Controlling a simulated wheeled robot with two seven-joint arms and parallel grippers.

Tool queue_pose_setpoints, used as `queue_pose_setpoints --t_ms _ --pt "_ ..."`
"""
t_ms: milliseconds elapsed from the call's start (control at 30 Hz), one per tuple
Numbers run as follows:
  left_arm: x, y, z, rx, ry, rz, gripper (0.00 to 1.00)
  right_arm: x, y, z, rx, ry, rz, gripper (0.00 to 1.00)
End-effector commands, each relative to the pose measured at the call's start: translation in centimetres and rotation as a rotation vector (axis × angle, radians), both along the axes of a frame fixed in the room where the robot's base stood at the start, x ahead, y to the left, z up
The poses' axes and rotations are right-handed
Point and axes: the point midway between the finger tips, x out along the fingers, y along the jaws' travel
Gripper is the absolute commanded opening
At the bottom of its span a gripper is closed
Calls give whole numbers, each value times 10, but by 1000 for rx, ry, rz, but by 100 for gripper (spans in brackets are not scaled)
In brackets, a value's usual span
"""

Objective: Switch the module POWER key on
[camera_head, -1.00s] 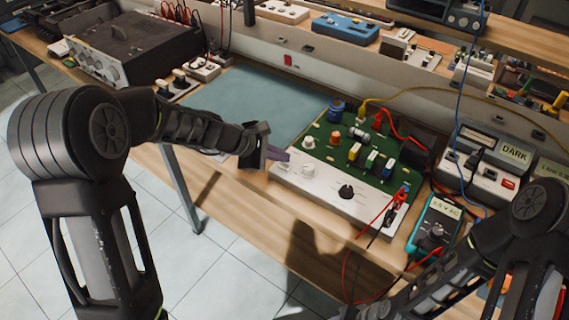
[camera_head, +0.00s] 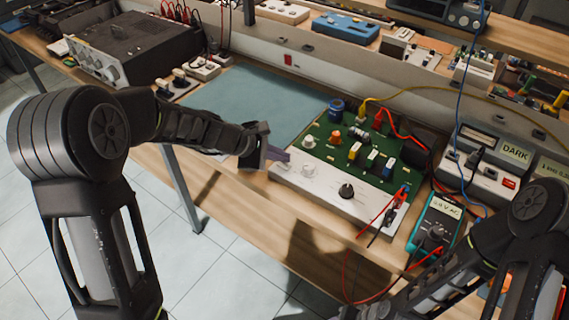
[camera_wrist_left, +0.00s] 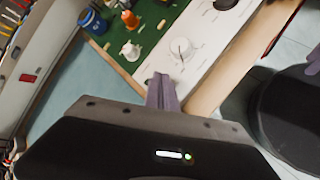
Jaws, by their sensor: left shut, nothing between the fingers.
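The module (camera_head: 327,190) is a white-fronted panel with a green circuit board (camera_head: 350,152), lying on the bench. Its front strip carries white knobs (camera_head: 309,170) and a black knob (camera_head: 346,191). My left gripper (camera_head: 283,155) is shut and empty, its purple-grey fingertips at the left end of the white strip. In the left wrist view the closed fingertips (camera_wrist_left: 162,88) reach the strip's end, beside a white knob (camera_wrist_left: 181,48). The fingers hide the spot under them, so the POWER key cannot be made out and contact cannot be told. My right gripper is not in view; only its arm shows at lower right.
A teal multimeter (camera_head: 434,222) lies right of the module, with red and black leads. A blue-green mat (camera_head: 250,100) lies clear behind my left gripper. The bench's front edge (camera_head: 230,207) is close by.

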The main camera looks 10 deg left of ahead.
Motion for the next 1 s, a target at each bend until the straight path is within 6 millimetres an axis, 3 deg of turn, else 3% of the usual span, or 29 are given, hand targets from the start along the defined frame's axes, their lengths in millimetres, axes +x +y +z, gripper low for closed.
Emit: queue_pose_setpoints --t_ms 500,1000 --pt "0 0 -6 0 0 0 0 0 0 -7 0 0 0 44" --pt "0 0 2 0 0 0 0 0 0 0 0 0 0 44"
